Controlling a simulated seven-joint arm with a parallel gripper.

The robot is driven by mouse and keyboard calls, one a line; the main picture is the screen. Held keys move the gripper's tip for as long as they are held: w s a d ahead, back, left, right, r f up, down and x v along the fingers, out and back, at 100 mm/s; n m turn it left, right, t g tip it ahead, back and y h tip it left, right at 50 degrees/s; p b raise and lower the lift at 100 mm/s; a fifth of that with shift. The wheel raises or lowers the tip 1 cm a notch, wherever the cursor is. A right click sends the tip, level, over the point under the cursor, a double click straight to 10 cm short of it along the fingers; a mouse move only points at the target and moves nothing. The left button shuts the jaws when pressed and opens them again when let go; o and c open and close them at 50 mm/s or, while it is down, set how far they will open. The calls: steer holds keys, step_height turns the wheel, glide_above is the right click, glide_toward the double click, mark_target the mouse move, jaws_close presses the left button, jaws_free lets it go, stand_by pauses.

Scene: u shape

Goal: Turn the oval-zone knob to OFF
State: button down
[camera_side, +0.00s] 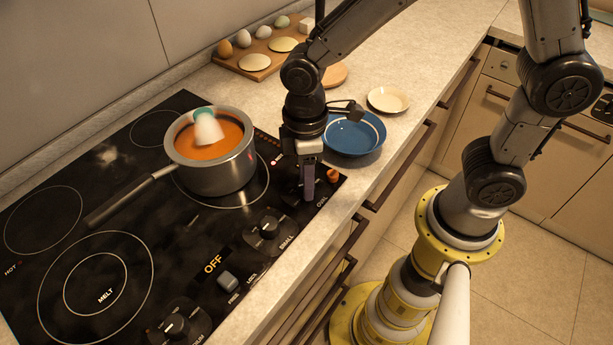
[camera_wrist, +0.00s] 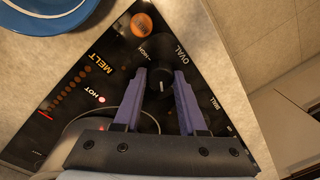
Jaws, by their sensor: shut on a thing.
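The oval-zone knob (camera_wrist: 160,80) is black and round with a short pale mark, beside the printed word OVAL at the stove's corner. My gripper (camera_wrist: 161,72) has its purple fingers on both sides of this knob and is shut on it. In the side view my gripper (camera_side: 307,188) points straight down at the right end of the knob row, and its fingers largely hide the knob. The knob's OFF marking cannot be made out. A display (camera_side: 213,263) farther along the stove reads OFF.
A pot (camera_side: 228,175) of orange soup stands on the black stovetop (camera_side: 60,205), its handle pointing lower left. A blue plate (camera_side: 352,150) lies just behind my gripper. An orange round part (camera_side: 333,175) sits by the oval knob. Other knobs (camera_side: 268,228) stand along the front.

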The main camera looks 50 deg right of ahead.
steer(key=n, duration=0.6)
steer(key=shift+a+r, duration=0.1)
steer(key=shift+w, duration=0.1)
stand_by(0.4)
steer(key=shift+c, duration=2.3)
jaws_free()
step_height(320, 180, up, 14)
steer(key=shift+w, duration=0.3)
